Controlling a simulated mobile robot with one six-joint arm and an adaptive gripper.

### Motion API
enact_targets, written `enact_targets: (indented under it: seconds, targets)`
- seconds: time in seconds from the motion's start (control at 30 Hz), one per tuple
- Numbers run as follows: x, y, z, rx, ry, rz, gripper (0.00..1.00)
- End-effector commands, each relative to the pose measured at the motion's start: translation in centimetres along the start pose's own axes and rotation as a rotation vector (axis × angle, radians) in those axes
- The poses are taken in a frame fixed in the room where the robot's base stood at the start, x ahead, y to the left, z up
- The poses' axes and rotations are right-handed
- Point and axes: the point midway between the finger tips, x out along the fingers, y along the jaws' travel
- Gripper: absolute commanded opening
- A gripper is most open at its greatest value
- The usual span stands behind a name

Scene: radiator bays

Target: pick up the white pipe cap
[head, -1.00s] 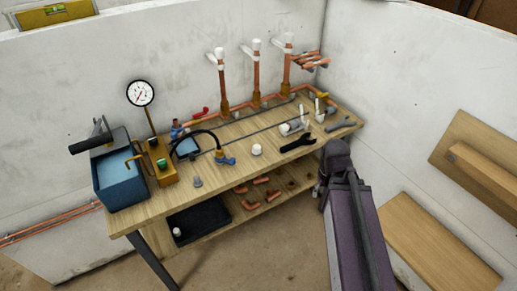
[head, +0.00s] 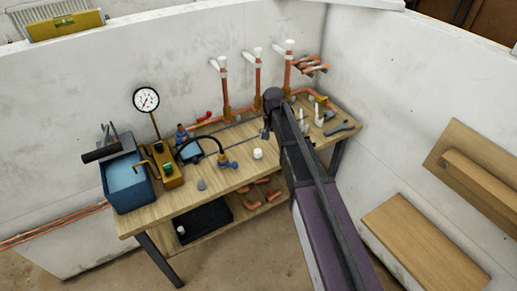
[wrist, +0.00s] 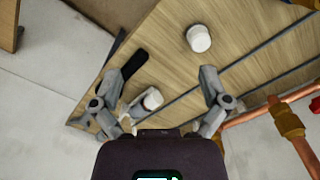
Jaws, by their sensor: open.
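The white pipe cap (head: 258,154) stands on the wooden bench top (head: 237,176), near the middle of its front part. In the wrist view the cap (wrist: 199,38) lies beyond the fingertips, toward the top and right of centre. My gripper (head: 267,131) is above the bench, just behind and right of the cap in the head view. In the wrist view my gripper (wrist: 170,70) has its fingers spread wide, with nothing held. The cap is not touched.
A pale cylindrical fitting (wrist: 152,99) and a black-handled tool (wrist: 134,62) lie under the fingers. Upright copper pipes (head: 257,85) with white tops stand behind. A blue valve with a black hose (head: 228,164) is left of the cap; a blue box (head: 128,188) is farther left.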

Motion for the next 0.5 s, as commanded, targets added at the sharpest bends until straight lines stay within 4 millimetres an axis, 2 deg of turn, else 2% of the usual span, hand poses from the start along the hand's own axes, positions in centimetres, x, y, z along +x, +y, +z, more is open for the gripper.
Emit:
enact_targets:
  seconds: [0.03, 0.1, 0.2, 0.3, 0.5]
  targets:
    - [-0.9, -2.1, -1.6, 0.008, 0.0, 0.0, 0.96]
    - [-1.2, -4.0, -2.4, 0.024, 0.0, 0.0, 0.96]
    - [-1.6, -5.7, -3.0, 0.039, 0.0, 0.0, 0.96]
    - [-1.6, -6.4, -3.2, 0.046, 0.0, 0.0, 0.96]
    - [-1.6, -6.4, -3.2, 0.049, 0.0, 0.0, 0.96]
